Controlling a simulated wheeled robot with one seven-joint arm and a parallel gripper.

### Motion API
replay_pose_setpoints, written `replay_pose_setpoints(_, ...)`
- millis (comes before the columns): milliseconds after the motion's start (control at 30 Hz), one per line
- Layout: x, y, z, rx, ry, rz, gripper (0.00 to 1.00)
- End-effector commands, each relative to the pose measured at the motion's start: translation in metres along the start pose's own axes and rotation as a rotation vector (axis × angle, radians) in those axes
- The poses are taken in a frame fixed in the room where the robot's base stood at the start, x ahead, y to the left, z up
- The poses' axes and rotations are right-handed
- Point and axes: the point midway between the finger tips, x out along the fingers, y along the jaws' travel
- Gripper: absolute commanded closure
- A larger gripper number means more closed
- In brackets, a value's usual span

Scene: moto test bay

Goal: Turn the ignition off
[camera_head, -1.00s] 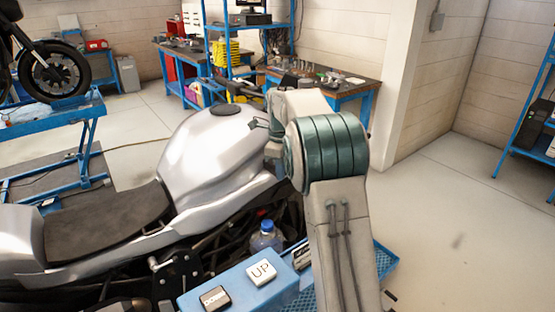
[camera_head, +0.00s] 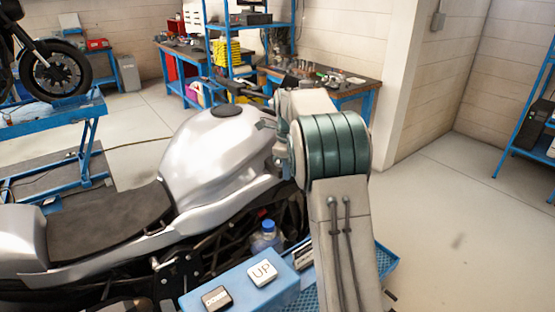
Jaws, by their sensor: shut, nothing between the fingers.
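The silver motorcycle (camera_head: 215,150) stands across the left and middle of the head view, with its dark seat (camera_head: 105,220) toward the left. Its ignition cannot be made out; my arm covers the area in front of the tank at the right. My gripper cannot be made out behind my arm's large green-banded joint. A small grey piece (camera_head: 265,124) shows at the tank's right edge, beside my arm; I cannot tell whether it belongs to the motorcycle or to me.
A blue control box (camera_head: 240,285) with an UP button (camera_head: 262,272) and a second dark button (camera_head: 217,298) is in front. A bottle with a blue cap (camera_head: 268,238) stands behind it. Workbenches (camera_head: 345,90) line the back; open floor lies at right.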

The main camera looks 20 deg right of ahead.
Motion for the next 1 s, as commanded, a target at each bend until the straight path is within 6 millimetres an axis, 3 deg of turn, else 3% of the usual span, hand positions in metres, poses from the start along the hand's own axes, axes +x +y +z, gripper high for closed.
replay_pose_setpoints(400, -0.001, -0.004, -0.008, 0.013, 0.009, -0.002, 1.00)
replay_pose_setpoints(1000, -0.019, 0.006, 0.007, 0.001, 0.005, -0.003, 1.00)
